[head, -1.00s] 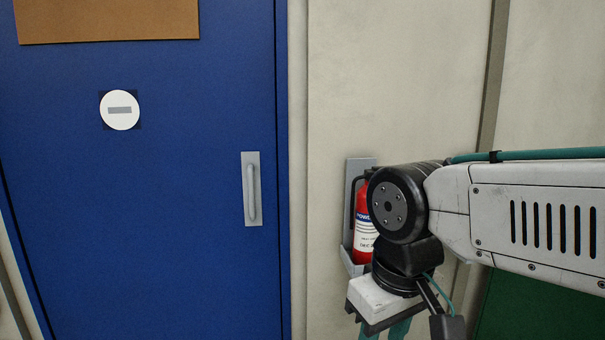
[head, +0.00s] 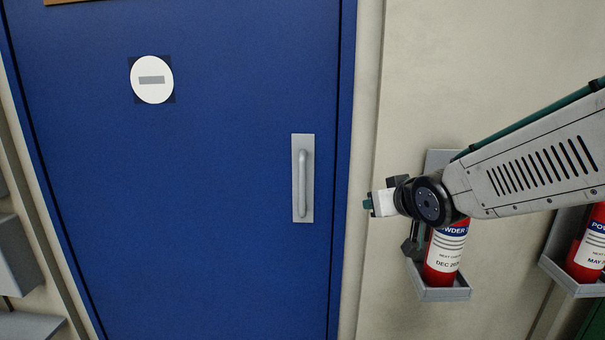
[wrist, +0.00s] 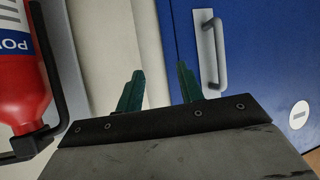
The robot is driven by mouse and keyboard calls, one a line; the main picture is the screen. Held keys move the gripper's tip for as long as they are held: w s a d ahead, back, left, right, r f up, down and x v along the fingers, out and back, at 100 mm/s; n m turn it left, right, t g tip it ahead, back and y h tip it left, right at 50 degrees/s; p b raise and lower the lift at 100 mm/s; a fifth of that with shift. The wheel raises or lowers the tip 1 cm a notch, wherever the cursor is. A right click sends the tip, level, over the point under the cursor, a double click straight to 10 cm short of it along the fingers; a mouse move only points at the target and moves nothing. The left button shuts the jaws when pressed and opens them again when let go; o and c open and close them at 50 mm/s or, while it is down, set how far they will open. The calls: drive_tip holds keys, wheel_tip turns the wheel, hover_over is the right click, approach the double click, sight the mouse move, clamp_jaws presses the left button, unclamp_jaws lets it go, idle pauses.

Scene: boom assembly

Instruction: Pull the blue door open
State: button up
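The blue door (head: 220,200) fills the left and middle of the head view and looks closed in its frame. Its grey handle (head: 302,180) is an upright bar on a plate near the door's right edge. The handle also shows in the wrist view (wrist: 219,55), at the upper right. My gripper (head: 368,204) is to the right of the handle, in front of the wall, pointing left and apart from the handle. In the wrist view its two green fingers (wrist: 160,84) are spread with nothing between them.
A red fire extinguisher (head: 442,262) stands in a grey wall bracket (head: 440,293) just behind and below my wrist. A second extinguisher (head: 590,245) is at the right edge. Grey boxes (head: 14,258) are at the far left. The door's front is clear.

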sight(304, 174)
drive_tip(key=w+a+n+t+y, duration=0.1)
drive_tip(key=w+a+y, duration=0.1)
drive_tip(key=w+a, duration=0.2)
drive_tip(key=w+a+r+n+t+y, duration=0.1)
drive_tip(key=w+a+y, duration=0.1)
drive_tip(key=w+a, duration=0.2)
drive_tip(key=w+a+n+t+y, duration=0.1)
drive_tip(key=w+a+y, duration=0.1)
drive_tip(key=w+a, duration=0.3)
drive_tip(key=shift+a+r+y, duration=0.15)
drive_tip(key=shift+a+y, duration=0.05)
drive_tip(key=shift+a, duration=0.8)
drive_tip(key=shift+a+r+y, duration=0.15)
drive_tip(key=shift+a+y, duration=0.05)
drive_tip(key=shift+a, duration=0.75)
clamp_jaws()
